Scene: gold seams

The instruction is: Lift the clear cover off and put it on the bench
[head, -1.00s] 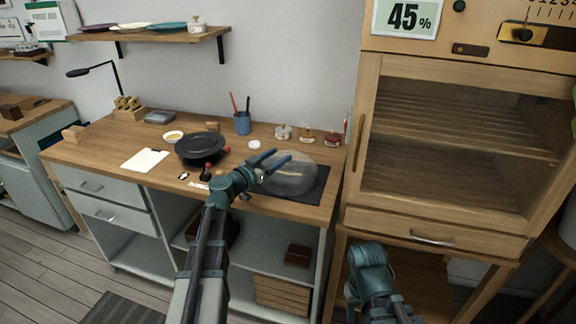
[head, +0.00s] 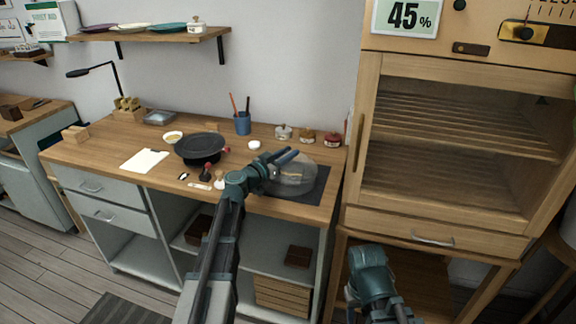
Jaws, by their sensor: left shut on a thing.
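The clear cover (head: 294,178) is a see-through dome at the right end of the wooden bench (head: 118,140), over a dark mat (head: 314,190). Something pale shows through it, too blurred to make out. My left gripper (head: 280,157) is at the upper left of the dome and is shut on the cover. I cannot tell whether the cover's rim touches the mat. My right arm shows low in the picture, in front of the cabinet, but its fingertips are out of view.
Left of the cover are a black round stand (head: 201,147), white paper (head: 144,160) and small tools. A blue pen cup (head: 242,123) and several small jars (head: 307,136) stand behind. A wooden cabinet (head: 437,215) rises at the right. Some bench front-left is clear.

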